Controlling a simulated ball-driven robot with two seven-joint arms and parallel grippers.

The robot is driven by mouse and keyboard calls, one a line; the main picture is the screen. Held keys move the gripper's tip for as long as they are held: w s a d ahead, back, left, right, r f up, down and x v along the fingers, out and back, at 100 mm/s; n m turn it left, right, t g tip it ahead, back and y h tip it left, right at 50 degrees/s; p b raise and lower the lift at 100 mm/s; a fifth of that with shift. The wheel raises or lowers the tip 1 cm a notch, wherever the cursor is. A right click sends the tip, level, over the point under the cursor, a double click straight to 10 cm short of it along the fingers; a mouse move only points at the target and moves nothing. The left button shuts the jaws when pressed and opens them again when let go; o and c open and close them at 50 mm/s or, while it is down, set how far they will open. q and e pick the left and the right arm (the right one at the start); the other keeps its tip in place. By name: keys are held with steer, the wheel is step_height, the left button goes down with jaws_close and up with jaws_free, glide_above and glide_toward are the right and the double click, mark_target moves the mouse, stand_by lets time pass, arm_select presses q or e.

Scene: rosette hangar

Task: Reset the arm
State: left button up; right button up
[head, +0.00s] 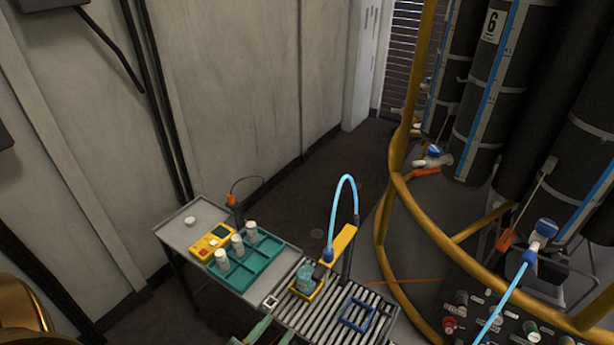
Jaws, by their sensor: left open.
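My left gripper (268,332) shows only at the bottom edge of the head view, as two greenish fingertips apart with nothing seen between them. It is open, at the near side of the slatted part of the table, close to its left corner. The rest of that gripper is below the frame. My right gripper is not in view.
A grey table (184,226) holds a teal tray (246,282) with several white bottles, and a yellow meter (212,242). A clear bottle (305,277) stands in a yellow holder under a blue hose (334,208). A blue square frame (357,313) lies on the slats. A yellow rail (427,222) curves around dark cylinders at right.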

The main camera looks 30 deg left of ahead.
arm_select(q)
steer(key=shift+f, duration=0.1)
steer(key=s+f+g, duration=0.4)
steer(key=s+f, duration=0.1)
steer(key=f, duration=0.4)
steer(key=s+f+g, duration=0.3)
steer(key=s+f, duration=0.1)
steer(key=f, duration=0.5)
steer(key=s+a+f+m+g+y+b, duration=0.1)
steer(key=s+a+f+m+g, duration=0.1)
steer(key=s+f+g, duration=0.8)
steer(key=s+f+m, duration=0.1)
steer(key=s+f, duration=0.5)
steer(key=s, duration=0.3)
steer(key=shift+s+a+f, duration=0.15)
steer(key=shift+f, duration=0.25)
